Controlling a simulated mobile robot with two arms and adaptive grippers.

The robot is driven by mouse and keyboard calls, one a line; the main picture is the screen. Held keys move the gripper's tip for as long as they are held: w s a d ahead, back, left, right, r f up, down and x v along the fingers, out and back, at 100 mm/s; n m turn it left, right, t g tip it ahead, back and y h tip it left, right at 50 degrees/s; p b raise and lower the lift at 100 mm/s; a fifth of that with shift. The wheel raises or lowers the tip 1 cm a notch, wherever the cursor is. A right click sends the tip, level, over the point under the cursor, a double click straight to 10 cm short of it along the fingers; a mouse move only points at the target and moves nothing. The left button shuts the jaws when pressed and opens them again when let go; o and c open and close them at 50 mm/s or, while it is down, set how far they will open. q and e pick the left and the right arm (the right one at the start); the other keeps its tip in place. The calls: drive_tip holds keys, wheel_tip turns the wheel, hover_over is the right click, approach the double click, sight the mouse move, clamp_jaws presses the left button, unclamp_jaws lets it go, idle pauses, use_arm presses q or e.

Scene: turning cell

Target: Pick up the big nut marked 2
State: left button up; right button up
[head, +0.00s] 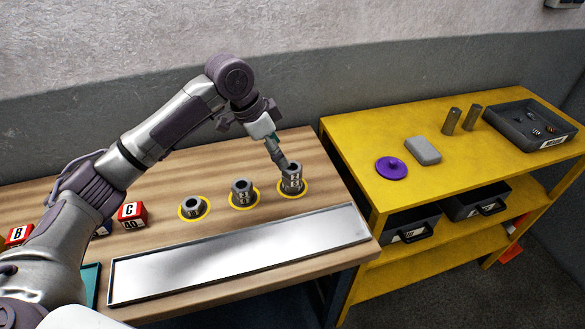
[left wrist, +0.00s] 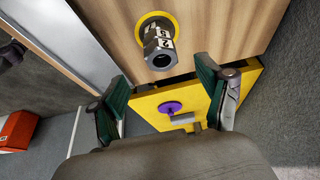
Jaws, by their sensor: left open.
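Three stands of dark hex nuts with white number labels sit on yellow rings on the wooden bench: a low one (head: 193,206) at left, a taller middle stack (head: 242,193) and the tallest right stack (head: 291,180). In the left wrist view, a stack (left wrist: 158,45) stands just beyond the fingertips; its top nut's label seems to read 2, with another label below it. My left gripper (head: 284,162) (left wrist: 163,76) is open and empty, at the top of the right stack; its fingers are apart from the nuts in the wrist view. My right gripper is out of view.
A shallow metal tray (head: 240,255) lies along the bench front. Red lettered blocks (head: 132,215) are at left. The yellow shelf (head: 360,140) at right holds a purple disc (head: 391,168), a grey block (head: 423,150), two cylinders and a dark bin (head: 520,137).

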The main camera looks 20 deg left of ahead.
sight(292, 167)
use_arm(q)
drive_tip(key=shift+x, duration=1.05)
drive_tip(key=x, duration=0.1)
drive_tip(key=p+x, duration=0.1)
drive_tip(key=x, duration=0.1)
drive_tip(key=shift+w+d+f, duration=0.15)
drive_tip(key=shift+w+d, duration=0.15)
drive_tip(key=shift+d, duration=0.05)
drive_tip(key=shift+w+d+f, duration=0.1)
drive_tip(key=shift+f, duration=0.15)
drive_tip(key=shift+c, duration=0.2)
drive_tip(key=c, duration=1.4)
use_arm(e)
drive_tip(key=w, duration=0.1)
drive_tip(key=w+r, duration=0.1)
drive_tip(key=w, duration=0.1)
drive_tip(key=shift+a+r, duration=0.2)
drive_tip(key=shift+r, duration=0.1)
